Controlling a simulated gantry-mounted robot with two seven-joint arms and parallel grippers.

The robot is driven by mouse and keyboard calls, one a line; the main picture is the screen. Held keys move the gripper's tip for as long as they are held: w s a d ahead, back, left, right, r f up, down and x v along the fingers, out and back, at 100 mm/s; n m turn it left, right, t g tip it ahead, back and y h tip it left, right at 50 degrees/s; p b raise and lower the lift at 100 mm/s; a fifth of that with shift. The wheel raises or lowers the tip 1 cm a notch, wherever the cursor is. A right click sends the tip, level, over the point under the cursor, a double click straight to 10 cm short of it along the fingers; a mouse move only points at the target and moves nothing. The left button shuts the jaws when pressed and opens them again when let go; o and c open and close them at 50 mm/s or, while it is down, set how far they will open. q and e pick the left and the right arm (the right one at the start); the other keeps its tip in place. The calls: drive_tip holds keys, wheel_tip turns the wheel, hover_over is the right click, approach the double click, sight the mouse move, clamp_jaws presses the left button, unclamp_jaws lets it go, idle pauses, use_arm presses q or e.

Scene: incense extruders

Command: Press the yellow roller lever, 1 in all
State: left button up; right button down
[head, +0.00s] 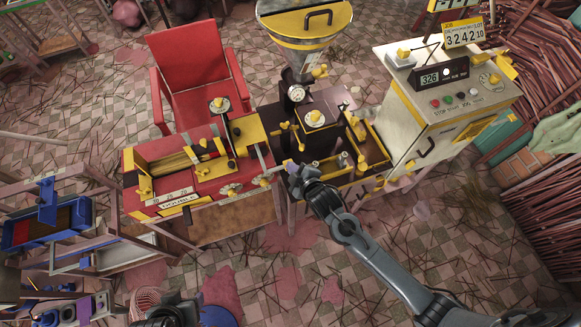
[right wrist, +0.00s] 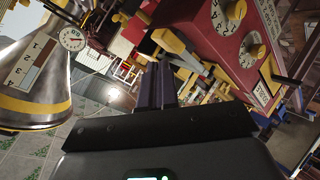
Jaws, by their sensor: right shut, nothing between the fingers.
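My right gripper (head: 292,168) is shut and empty at the front edge of the machines, between the red machine and the dark machine under the hopper. Its fingers (right wrist: 155,86) also show shut in the right wrist view. Several yellow levers and knobs stand on the machines; I cannot tell for sure which is the roller lever. One yellow-ended lever (right wrist: 170,42) shows just beyond the fingertips in the right wrist view; contact cannot be told. Yellow levers (head: 284,126) also stand behind the gripper in the head view. My left gripper's fingers are not in view.
The red machine (head: 222,185) stands left, the metal hopper (head: 300,60) behind, and the pale control cabinet (head: 425,115) at right. A red chair (head: 195,75) is behind. Blue trays (head: 45,225) sit front left. The tiled floor (head: 480,235) at right has scattered sticks.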

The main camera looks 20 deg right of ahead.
idle(0.6)
drive_tip(key=shift+f, duration=0.2)
drive_tip(key=shift+w+f, duration=0.1)
drive_tip(key=shift+f, duration=0.1)
idle(0.4)
